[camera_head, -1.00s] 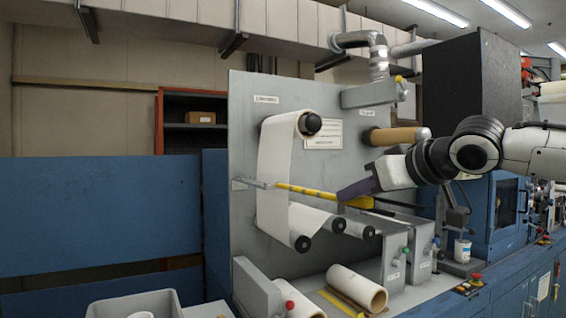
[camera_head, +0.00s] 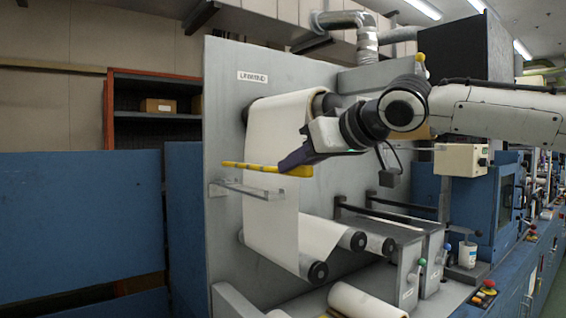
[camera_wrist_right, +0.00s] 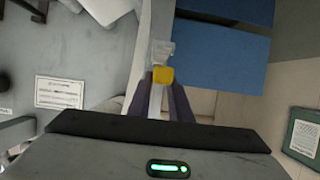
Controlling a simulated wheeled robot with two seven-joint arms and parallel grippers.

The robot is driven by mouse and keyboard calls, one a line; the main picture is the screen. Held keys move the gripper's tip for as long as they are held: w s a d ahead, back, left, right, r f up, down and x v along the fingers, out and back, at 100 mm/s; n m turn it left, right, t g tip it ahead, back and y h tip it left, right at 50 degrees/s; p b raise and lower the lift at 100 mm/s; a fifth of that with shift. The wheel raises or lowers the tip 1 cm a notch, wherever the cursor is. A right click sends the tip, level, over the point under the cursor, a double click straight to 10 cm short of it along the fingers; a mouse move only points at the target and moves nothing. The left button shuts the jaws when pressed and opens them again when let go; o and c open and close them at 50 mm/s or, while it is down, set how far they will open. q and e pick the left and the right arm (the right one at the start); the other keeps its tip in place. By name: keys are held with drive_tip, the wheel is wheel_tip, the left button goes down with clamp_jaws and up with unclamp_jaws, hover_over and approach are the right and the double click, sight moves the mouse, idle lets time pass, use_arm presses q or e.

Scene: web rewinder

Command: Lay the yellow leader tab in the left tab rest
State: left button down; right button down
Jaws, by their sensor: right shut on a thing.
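The yellow leader tab (camera_head: 250,168) is a slim bar with dark marks, roughly level in front of the white web. My right gripper (camera_head: 292,166), with purple fingers, is shut on its right end. In the head view the tab appears just above the left tab rest (camera_head: 262,192), a grey bracket on the panel, with a small gap between them. In the right wrist view the yellow tab end (camera_wrist_right: 163,75) sits between the fingers, and the pale rest (camera_wrist_right: 163,50) shows just beyond it. Depth between tab and rest is hard to tell. My left gripper is out of view.
The white web (camera_head: 270,135) hangs from the upper roll to the lower rollers (camera_head: 318,271). Dark bars (camera_head: 395,213) stick out right of the web. A grey panel (camera_head: 222,130) stands behind. Space left of the rest, before the blue panels (camera_head: 80,220), is free.

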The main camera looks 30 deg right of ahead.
drive_tip(key=shift+s+f, duration=0.15)
drive_tip(key=shift+f, duration=0.05)
drive_tip(key=shift+s+f, duration=0.15)
drive_tip(key=shift+f, duration=0.55)
wheel_tip(320, 180, down, 2)
drive_tip(key=shift+f, duration=0.25)
drive_tip(key=c, duration=1.5)
unclamp_jaws()
drive_tip(key=shift+c, duration=0.2)
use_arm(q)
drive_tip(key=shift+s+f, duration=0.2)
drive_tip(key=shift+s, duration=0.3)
